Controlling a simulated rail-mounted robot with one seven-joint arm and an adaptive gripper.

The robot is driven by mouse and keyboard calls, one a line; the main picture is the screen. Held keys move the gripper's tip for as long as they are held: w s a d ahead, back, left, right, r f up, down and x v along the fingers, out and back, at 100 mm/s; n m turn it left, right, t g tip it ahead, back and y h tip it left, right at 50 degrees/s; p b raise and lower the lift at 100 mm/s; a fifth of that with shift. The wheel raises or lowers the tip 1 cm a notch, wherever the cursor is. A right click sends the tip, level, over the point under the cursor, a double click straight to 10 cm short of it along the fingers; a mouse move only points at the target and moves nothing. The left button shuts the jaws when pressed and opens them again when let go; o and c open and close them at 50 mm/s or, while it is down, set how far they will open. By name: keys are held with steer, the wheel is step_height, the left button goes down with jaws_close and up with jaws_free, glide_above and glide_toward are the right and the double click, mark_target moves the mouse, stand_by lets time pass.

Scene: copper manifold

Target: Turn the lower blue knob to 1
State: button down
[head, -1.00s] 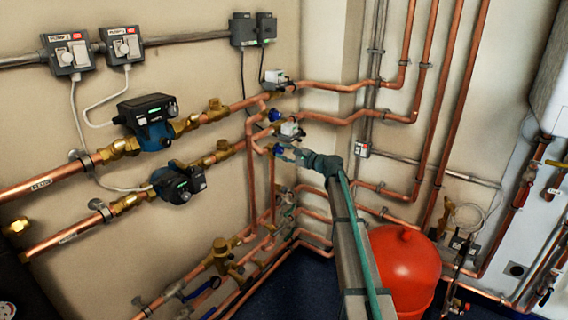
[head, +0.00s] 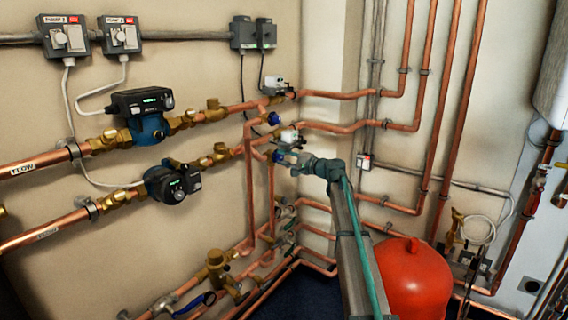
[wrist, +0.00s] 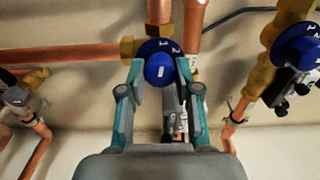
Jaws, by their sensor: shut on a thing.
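The lower blue knob (head: 278,156) sits on the copper manifold, and it also shows in the wrist view (wrist: 159,70) between my fingers. It has a blue dial plate with white numerals 1 and 2 behind it and a short white mark on its face. My gripper (wrist: 160,64) is shut on this knob, one finger on each side. In the head view my gripper (head: 284,157) reaches the knob from the right and partly hides it. The upper blue knob (head: 274,118) is just above, apart from my gripper. A second numbered blue knob (wrist: 300,46) shows at the right of the wrist view.
Copper pipes (head: 345,128) and brass fittings run close around the knobs. Two pumps (head: 172,184) are on the left pipes. A white-topped actuator (head: 289,136) sits just above my gripper. A red tank (head: 412,275) stands at the lower right.

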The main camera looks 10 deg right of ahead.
stand_by(0.4)
steer(key=c, duration=0.8)
jaws_free()
steer(key=v, duration=1.2)
